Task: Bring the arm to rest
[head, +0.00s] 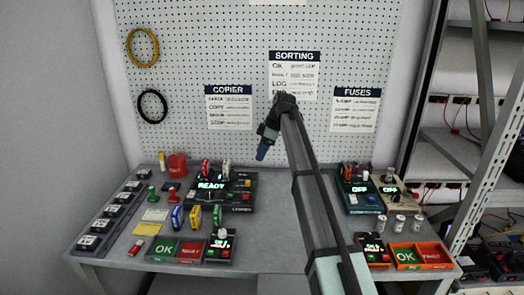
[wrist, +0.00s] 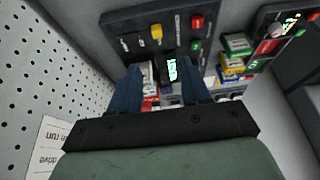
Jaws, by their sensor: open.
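My arm (head: 312,190) reaches up from the lower right over the workbench in the head view. My gripper (head: 262,153) hangs at its end, in front of the pegboard and above the middle of the bench. In the wrist view my gripper (wrist: 160,88) shows two blue fingers set apart, with nothing held between them. Beyond the fingers is the dark copier unit with a lit screen (wrist: 172,69). The same unit (head: 242,207) reads READY in the head view, below and left of my gripper. The gripper is clear of it.
Green OK and red trays (head: 162,251) lie at the front left, with a matching pair (head: 407,256) at the right. A fuse unit (head: 362,201) stands on the right. The pegboard (head: 210,50) rises behind. A metal shelf (head: 455,150) stands right. The bench middle (head: 275,215) is clear.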

